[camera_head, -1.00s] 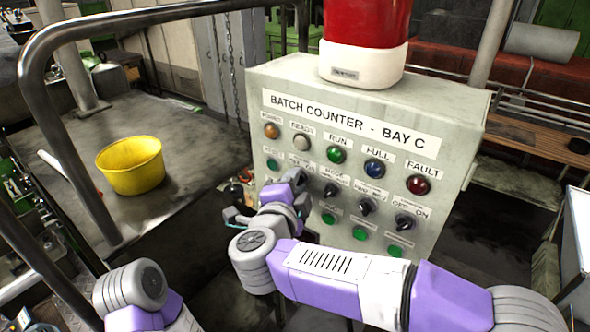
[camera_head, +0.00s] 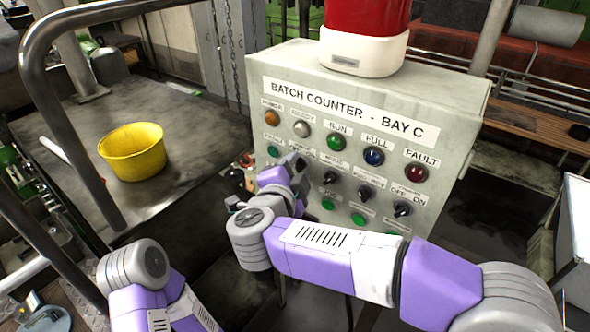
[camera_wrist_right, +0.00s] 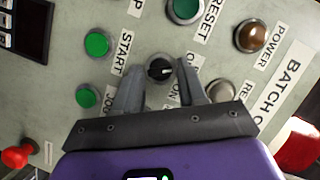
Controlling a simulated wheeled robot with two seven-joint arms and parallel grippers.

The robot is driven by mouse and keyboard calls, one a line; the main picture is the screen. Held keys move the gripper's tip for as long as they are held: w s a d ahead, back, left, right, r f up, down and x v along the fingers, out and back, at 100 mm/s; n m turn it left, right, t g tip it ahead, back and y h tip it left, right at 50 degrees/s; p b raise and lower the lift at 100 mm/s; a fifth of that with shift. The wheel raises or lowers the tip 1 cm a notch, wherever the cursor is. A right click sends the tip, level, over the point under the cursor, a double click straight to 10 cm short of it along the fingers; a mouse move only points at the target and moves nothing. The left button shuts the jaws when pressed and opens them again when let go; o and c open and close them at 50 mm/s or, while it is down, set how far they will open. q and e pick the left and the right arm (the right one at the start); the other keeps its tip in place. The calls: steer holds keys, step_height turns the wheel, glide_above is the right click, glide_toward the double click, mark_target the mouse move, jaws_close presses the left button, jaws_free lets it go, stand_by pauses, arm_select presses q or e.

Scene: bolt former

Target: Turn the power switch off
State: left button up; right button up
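The grey control box (camera_head: 455,120) reads "BATCH COUNTER - BAY C" and carries rows of lamps, buttons and black rotary switches. In the right wrist view a black rotary switch (camera_wrist_right: 159,69) sits between the two fingers of my right gripper (camera_wrist_right: 157,75). The fingers are apart, with visible gaps beside the knob. An "ON" label is partly visible next to this switch; the rest of its label is hidden. In the head view my right gripper (camera_head: 291,163) is at the panel below the READY lamp (camera_head: 302,129) and hides part of the second row. My left gripper is outside the views.
A brown POWER lamp (camera_wrist_right: 251,38) and green buttons (camera_wrist_right: 97,44) surround the switch. A red button (camera_wrist_right: 17,157) is at the wrist view's lower left. A metal railing (camera_head: 75,95) and a yellow bucket (camera_head: 132,155) stand to the left.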

steer(key=shift+o, duration=1)
steer(key=b+v, duration=0.1)
steer(key=v, duration=0.6)
steer(key=shift+s+b, duration=0.25)
steer(key=shift+b, duration=0.05)
steer(key=shift+r, duration=0.15)
